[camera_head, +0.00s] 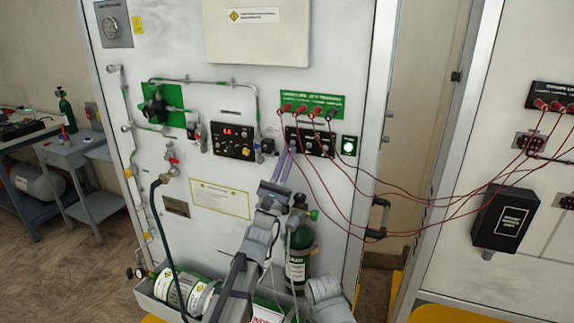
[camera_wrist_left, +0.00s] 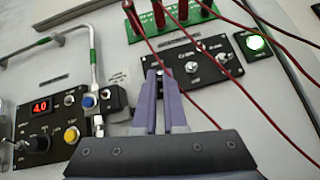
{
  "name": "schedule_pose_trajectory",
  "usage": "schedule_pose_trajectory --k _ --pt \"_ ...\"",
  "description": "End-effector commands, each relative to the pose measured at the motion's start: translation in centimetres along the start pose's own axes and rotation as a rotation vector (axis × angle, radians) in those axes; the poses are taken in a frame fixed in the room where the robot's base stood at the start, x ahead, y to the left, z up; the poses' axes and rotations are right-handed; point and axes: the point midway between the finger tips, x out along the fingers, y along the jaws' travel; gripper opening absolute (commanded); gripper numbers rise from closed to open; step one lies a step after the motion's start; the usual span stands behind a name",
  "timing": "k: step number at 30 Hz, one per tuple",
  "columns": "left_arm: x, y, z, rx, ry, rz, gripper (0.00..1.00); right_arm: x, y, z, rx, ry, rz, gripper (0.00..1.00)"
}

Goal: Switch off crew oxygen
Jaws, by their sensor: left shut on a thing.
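The black switch panel (camera_head: 325,149) sits on the white wall panel under a green strip with red plugs (camera_head: 312,104). It also shows in the left wrist view (camera_wrist_left: 222,70), with small metal toggles on it. My left gripper (camera_head: 288,149) reaches up to the left end of this panel. In the left wrist view its purple fingers (camera_wrist_left: 157,76) are closed together over the leftmost toggle, which they mostly hide. The toggle's position cannot be told. A green lamp (camera_head: 348,147) is lit to the right of the panel. My right gripper is not in view.
Red leads (camera_head: 345,192) hang across to the right cabinet. A green cylinder (camera_head: 297,268) stands below, close to my left arm.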

Motion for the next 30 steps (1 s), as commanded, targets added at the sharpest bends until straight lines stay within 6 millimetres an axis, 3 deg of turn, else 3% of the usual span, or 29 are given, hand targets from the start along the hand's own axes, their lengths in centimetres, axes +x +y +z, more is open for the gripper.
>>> schedule_pose_trajectory --k 17,18,26,30 --pt "-0.15 -0.07 -0.09 0.003 -0.032 0.003 0.00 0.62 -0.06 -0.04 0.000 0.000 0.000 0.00" --pt "-0.15 -0.07 -0.09 0.003 -0.032 0.003 0.10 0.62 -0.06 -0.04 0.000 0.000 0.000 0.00" --pt "-0.11 -0.05 -0.12 0.002 -0.032 0.004 0.39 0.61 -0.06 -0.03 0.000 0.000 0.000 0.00" --pt "-0.08 -0.05 -0.13 0.002 -0.032 0.004 0.39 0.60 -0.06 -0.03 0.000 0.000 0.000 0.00"
